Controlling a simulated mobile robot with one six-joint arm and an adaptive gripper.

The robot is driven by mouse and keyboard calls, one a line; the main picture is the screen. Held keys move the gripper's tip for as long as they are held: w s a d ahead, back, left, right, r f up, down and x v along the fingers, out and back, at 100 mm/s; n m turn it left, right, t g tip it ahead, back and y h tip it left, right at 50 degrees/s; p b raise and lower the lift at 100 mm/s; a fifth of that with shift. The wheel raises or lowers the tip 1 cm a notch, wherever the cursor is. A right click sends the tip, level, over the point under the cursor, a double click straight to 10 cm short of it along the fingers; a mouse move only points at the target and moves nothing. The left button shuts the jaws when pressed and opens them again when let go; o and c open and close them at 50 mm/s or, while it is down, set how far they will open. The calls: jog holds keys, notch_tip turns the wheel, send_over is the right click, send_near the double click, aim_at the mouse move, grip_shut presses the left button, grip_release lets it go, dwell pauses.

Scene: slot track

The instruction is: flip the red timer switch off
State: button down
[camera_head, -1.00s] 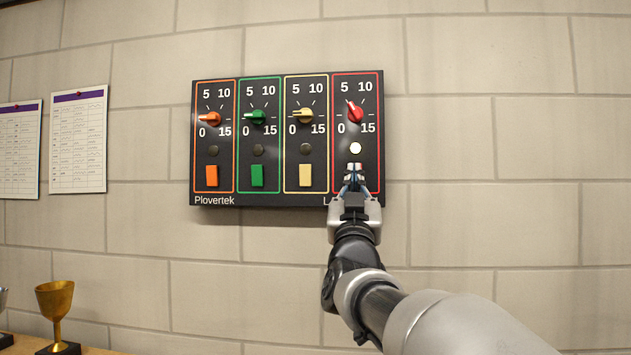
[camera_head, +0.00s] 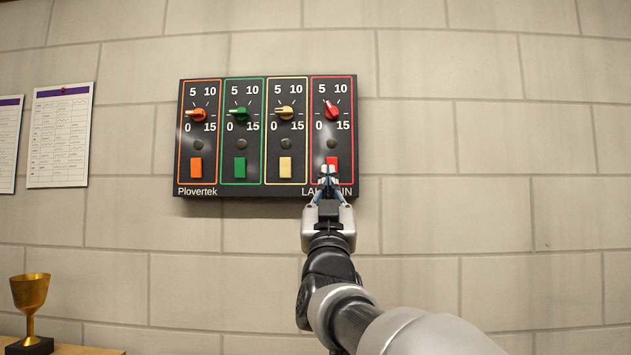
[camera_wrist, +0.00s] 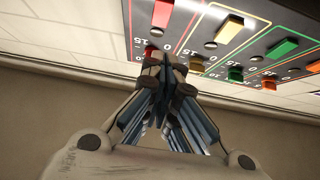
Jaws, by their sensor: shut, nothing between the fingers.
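The red timer switch (camera_head: 332,161) is a small red rocker at the bottom of the red-framed column, rightmost on the black panel (camera_head: 210,84). Its lower part is hidden by my fingertips in the head view. In the wrist view the switch (camera_wrist: 163,13) shows above the fingers. The red column's round lamp (camera_head: 331,143) is dark, and its red knob (camera_head: 331,112) is tilted a little left of upright. My gripper (camera_head: 328,172) is shut and empty, in front of the switch's lower part in the head view. I cannot tell whether it touches.
Orange (camera_head: 196,168), green (camera_head: 240,167) and cream (camera_head: 285,167) switches sit left of the red one, with dark lamps above them. The wall right of the panel is bare. A gold cup (camera_head: 30,292) stands at lower left, below a paper sheet (camera_head: 60,140).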

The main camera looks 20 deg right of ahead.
jog(key=s+a+f+n+g+y+b, duration=0.1)
jog(key=s+a+f+n+g+y, duration=0.15)
jog(key=f, duration=0.85)
jog(key=s+a+f+n+g+y+b, duration=0.1)
jog(key=s+a+f+g+y, duration=0.25)
jog(key=f, duration=0.65)
jog(key=s+a+f+n+g+y+b, duration=0.1)
jog(key=s+a+f+g+y, duration=0.25)
jog(key=f, duration=0.75)
jog(key=s+f+g, duration=1)
jog(key=s+f, duration=1.2)
jog(key=s, duration=0.2)
jog(key=shift+a+f+g+b, duration=0.25)
jog(key=shift+f+g+b, duration=0.1)
jog(key=shift+b, duration=0.1)
jog(key=c, duration=2.4)
grip_release()
jog(key=shift+y, duration=0.25)
